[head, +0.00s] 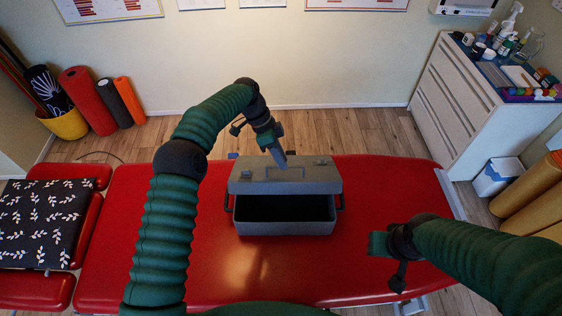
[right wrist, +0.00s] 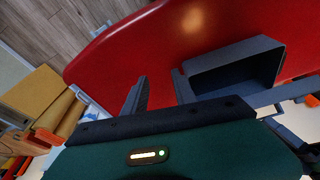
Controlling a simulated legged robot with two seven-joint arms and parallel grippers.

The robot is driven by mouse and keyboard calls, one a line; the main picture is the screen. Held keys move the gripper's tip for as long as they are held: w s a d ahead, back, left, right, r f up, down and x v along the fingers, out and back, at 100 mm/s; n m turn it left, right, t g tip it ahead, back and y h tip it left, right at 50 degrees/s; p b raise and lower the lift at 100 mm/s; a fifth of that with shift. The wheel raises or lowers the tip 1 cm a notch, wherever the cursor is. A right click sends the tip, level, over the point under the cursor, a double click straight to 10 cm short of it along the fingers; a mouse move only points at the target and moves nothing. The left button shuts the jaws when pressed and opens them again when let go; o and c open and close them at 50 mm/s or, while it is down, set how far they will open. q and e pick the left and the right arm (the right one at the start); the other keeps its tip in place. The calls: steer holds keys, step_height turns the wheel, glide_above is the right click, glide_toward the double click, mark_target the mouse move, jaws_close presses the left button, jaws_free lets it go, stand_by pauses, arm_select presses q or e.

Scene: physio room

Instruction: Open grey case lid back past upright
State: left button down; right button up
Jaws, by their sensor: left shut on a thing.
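The grey case (head: 284,226) stands on the red treatment table, its dark inside showing towards me. Its lid (head: 316,181), with a handle and latches, is raised off the opening along the far side; I cannot judge its exact angle. My left gripper (head: 281,158) is shut on the lid at its far upper edge; its fingertips partly hide the contact. My right gripper (head: 384,262) is apart from the case, to its right above the table. In the right wrist view its two fingers (right wrist: 158,92) are spread and empty, beside the case (right wrist: 238,76).
The red table (head: 130,255) is clear around the case. A patterned cushion (head: 42,222) lies at the left. A white cabinet (head: 470,105) with bottles stands at the back right. Foam rollers (head: 88,100) lean at the back left wall.

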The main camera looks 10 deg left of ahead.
steer(key=shift+c, duration=0.4)
steer(key=shift+n, duration=0.3)
steer(key=shift+c, duration=1.2)
steer(key=w+n, duration=0.1)
steer(key=n, duration=0.1)
steer(key=w+n, duration=0.1)
steer(key=n, duration=0.1)
steer(key=w+a+n, duration=0.1)
steer(key=shift+a+r+n+t+h, duration=0.1)
steer(key=shift+r+n+t+h, duration=0.05)
steer(key=shift+n+t+h, duration=0.2)
jaws_close()
steer(key=n+t+y, duration=0.2)
steer(key=n+t, duration=0.3)
steer(key=n, duration=2.7)
glide_toward(297, 178)
steer(key=shift+m+g, duration=0.25)
steer(key=w+f, duration=0.1)
steer(key=w, duration=0.1)
steer(key=w+f, duration=0.2)
steer(key=w+a+f, duration=0.1)
steer(key=w, duration=0.1)
steer(key=shift+w+f, duration=0.3)
steer(key=shift+f, duration=0.05)
